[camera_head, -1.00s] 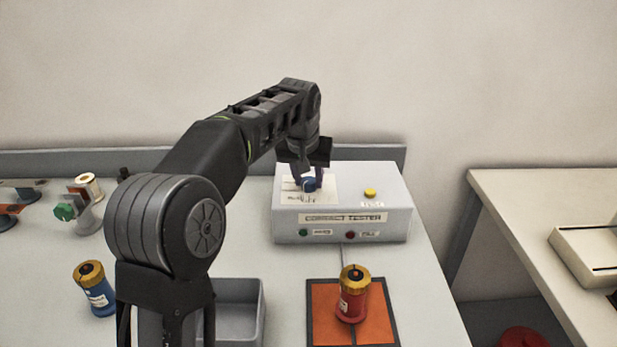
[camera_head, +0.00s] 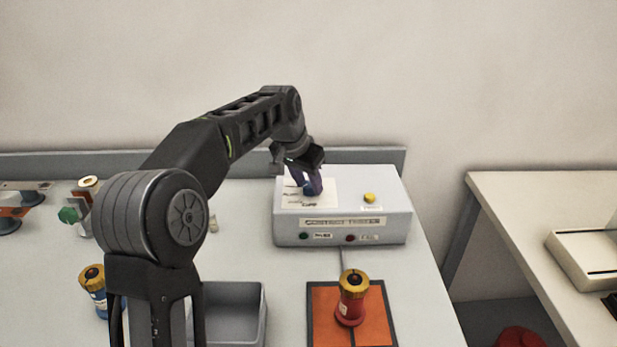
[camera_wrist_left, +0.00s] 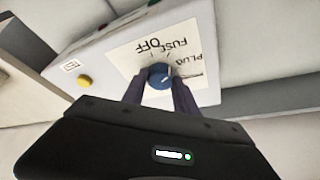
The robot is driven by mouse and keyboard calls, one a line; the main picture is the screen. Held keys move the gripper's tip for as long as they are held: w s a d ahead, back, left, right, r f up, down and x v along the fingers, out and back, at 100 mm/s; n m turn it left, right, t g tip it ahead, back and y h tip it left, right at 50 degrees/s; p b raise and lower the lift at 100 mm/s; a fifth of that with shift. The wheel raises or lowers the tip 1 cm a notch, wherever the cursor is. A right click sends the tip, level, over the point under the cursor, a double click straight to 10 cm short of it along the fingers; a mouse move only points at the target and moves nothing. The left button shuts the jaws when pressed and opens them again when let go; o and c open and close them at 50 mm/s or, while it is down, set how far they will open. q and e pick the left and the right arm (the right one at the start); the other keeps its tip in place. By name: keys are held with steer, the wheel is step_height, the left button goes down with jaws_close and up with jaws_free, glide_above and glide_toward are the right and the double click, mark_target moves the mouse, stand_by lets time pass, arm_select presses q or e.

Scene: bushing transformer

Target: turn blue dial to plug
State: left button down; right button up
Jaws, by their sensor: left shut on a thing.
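The blue dial (camera_head: 309,190) sits on a white label panel on top of the grey contact tester (camera_head: 345,233). In the left wrist view the blue dial (camera_wrist_left: 159,76) shows a pale pointer mark directed toward the word PLUG, and the panel (camera_wrist_left: 140,52) also reads OFF and FUSE. My left gripper (camera_head: 306,184) reaches down from above with its two fingers on either side of the dial, shut on it. The gripper's fingers (camera_wrist_left: 158,90) cover part of the dial in the wrist view. My right gripper does not show.
A yellow button (camera_head: 369,198) is on the tester's top right. A red bushing with a gold top (camera_head: 352,298) stands on an orange mat (camera_head: 320,320). A grey bin (camera_head: 262,310) and a blue bushing (camera_head: 93,290) are at the front left. A second table (camera_head: 530,200) stands at the right.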

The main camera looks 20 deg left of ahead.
arm_select(q)
steer(key=shift+a+r+m+h+p, duration=0.1)
steer(key=shift+m+h+p, duration=0.65)
steer(key=shift+m, duration=0.85)
steer(key=c, duration=0.9)
jaws_free()
steer(key=shift+c, duration=0.2)
steer(key=v, duration=0.7)
steer(key=shift+r, duration=0.35)
